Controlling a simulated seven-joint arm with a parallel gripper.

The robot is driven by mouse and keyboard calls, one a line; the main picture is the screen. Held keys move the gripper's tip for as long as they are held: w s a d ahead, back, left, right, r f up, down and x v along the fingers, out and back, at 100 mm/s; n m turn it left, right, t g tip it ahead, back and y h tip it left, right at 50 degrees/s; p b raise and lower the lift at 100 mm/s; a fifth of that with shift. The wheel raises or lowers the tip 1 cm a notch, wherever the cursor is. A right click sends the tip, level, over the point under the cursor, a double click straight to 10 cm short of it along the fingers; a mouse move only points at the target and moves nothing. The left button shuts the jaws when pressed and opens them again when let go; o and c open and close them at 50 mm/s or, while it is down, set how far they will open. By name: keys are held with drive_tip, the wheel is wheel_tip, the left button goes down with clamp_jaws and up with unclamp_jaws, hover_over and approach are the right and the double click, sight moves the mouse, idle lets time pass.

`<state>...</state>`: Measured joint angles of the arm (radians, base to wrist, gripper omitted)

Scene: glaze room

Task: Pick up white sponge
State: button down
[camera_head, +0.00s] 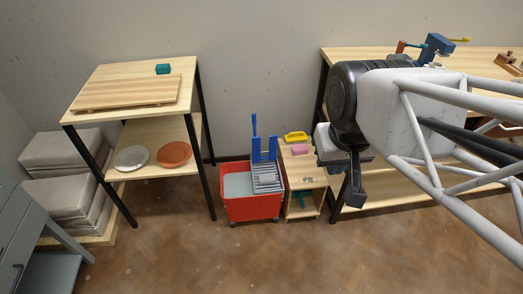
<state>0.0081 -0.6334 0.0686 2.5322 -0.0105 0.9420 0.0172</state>
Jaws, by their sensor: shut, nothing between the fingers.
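My gripper (353,197) is shut and empty, pointing down right of centre, in front of the right workbench. I cannot make out a white sponge in this view. A pink block (300,149) and a yellow object (296,137) lie on top of a small wooden cart, left of my gripper and apart from it. My arm hides part of the right workbench and its lower shelf.
The wooden cart (305,180) stands beside a red mop bucket (252,207). The left table (95,75) bears a slatted board (130,92) and a teal block (163,69); its shelf holds two plates. The right workbench (350,56) carries a blue vise (436,47). The front floor is clear.

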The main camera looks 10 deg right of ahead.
drive_tip(key=shift+c, duration=0.4)
unclamp_jaws()
idle(0.4)
